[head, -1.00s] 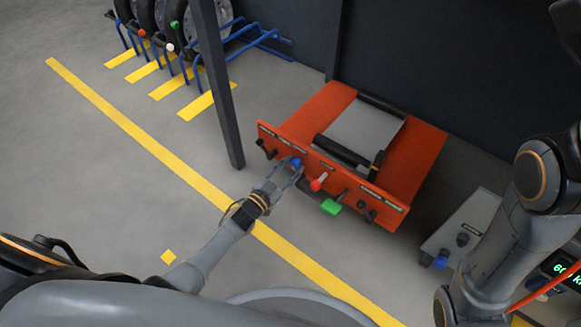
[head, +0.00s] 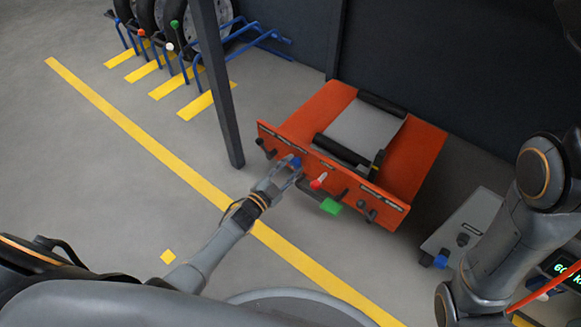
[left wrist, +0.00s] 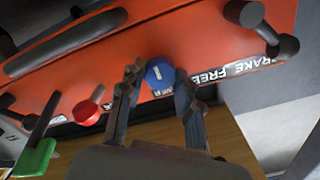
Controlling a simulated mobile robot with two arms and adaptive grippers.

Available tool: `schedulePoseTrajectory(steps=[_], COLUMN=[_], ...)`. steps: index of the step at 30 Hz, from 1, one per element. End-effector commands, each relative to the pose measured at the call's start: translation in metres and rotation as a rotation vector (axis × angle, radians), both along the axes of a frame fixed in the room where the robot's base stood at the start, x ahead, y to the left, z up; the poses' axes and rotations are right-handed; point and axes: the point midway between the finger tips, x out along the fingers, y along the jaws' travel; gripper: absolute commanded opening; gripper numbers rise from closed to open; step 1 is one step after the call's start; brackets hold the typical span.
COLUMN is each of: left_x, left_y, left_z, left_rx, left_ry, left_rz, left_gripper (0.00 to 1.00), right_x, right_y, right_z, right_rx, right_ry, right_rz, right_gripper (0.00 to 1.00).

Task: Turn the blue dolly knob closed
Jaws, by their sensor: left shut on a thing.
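The blue knob (head: 296,162) is on the front panel of the orange dolly (head: 418,165). In the left wrist view the blue knob (left wrist: 160,72) is a blue cap with a short white line, nearly upright in the picture. My left gripper (head: 287,172) is shut on the knob, one finger on each side. Its fingers also show in the left wrist view (left wrist: 157,80). My right gripper is not in view; only the right arm shows.
Beside the knob are a red-tipped lever (head: 318,181), a green handle (head: 331,206) and black knobs (head: 366,210). A grey box (head: 468,226) with a blue knob stands at right. A dark post (head: 218,85) rises behind the gripper.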

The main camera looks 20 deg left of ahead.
Motion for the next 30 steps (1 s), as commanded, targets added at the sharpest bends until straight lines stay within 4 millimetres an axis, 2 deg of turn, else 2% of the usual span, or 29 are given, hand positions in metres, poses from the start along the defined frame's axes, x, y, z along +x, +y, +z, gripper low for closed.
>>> schedulePoseTrajectory(steps=[4,5,7,8,16,20,23,30], left_x=[0.0,0.0,0.0,0.0,0.0,-0.008,-0.021,-0.071], left_y=[0.0,0.0,0.0,0.0,0.0,0.003,0.007,0.025], left_z=[0.0,0.0,0.0,0.0,0.0,-0.001,-0.001,-0.001], left_rx=[0.002,0.002,0.002,0.002,0.0,0.0,0.0,0.001], left_ry=[0.0,0.0,0.0,0.0,-0.001,0.001,0.002,0.002], left_rz=[-0.001,-0.001,-0.001,-0.001,-0.001,0.0,-0.001,-0.002], left_gripper=[0.02,0.39,0.54,0.56,0.56,0.56,0.56,0.56], right_x=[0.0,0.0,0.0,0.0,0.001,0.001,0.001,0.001], right_y=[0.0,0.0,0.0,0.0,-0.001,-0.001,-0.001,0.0], right_z=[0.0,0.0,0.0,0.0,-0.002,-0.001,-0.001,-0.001], right_rx=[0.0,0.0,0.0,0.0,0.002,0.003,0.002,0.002], right_ry=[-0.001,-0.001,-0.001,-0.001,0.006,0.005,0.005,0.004], right_rz=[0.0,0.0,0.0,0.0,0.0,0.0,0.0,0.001], right_gripper=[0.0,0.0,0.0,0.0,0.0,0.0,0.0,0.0])
